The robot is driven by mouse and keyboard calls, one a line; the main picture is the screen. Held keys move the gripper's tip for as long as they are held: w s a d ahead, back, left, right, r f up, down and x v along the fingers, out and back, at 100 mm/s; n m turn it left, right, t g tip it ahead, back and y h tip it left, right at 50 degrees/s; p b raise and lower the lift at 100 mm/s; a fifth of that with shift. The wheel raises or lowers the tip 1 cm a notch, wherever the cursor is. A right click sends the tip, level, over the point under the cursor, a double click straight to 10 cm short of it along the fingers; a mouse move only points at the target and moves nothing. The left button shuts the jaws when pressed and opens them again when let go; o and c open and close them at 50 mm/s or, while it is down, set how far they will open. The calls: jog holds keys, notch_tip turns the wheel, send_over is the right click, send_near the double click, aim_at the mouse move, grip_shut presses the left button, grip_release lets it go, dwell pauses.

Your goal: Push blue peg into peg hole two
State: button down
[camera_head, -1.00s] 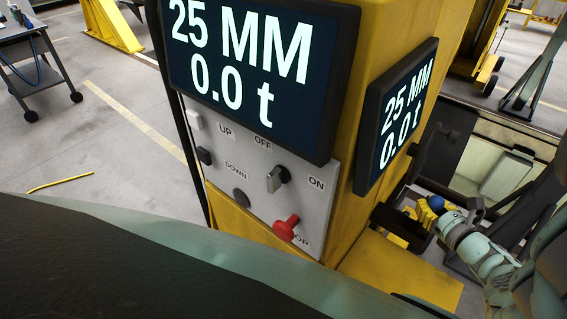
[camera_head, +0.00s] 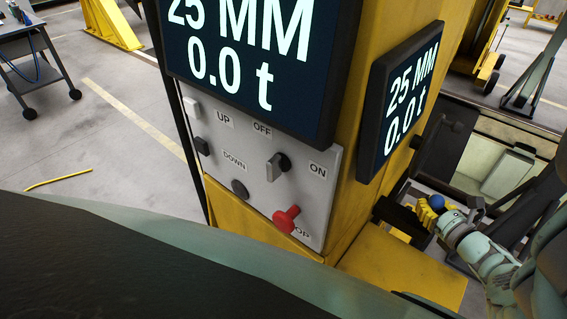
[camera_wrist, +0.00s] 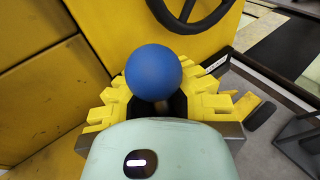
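The blue peg shows as a round blue ball head (camera_wrist: 153,72) on a short stem in the wrist view. It also shows small at the right of the head view (camera_head: 437,202). My gripper (camera_wrist: 162,104) has yellow stepped fingers on both sides of the stem, just below the ball, and looks shut on it. In the head view my gripper (camera_head: 426,214) is beside the yellow column's base. The stem's lower end is hidden by the ball and my gripper. I cannot make out peg hole two in either view.
A yellow lifting column (camera_head: 353,210) stands close in front, with a display (camera_head: 250,60) reading 25 MM and 0.0 t. Its control panel has a red knob (camera_head: 286,218). A black handwheel (camera_wrist: 190,15) is just beyond the ball. Open floor (camera_head: 110,150) lies left.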

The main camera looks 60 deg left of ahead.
jog(key=shift+f, duration=0.15)
jog(key=shift+r+p, duration=1.5)
jog(key=shift+r, duration=0.1)
jog(key=shift+f+b, duration=1.6)
dwell(0.9)
jog(key=c, duration=1.1)
grip_release()
jog(key=shift+o, duration=0.2)
jog(key=v, duration=1.2)
jog(key=shift+r, duration=0.1)
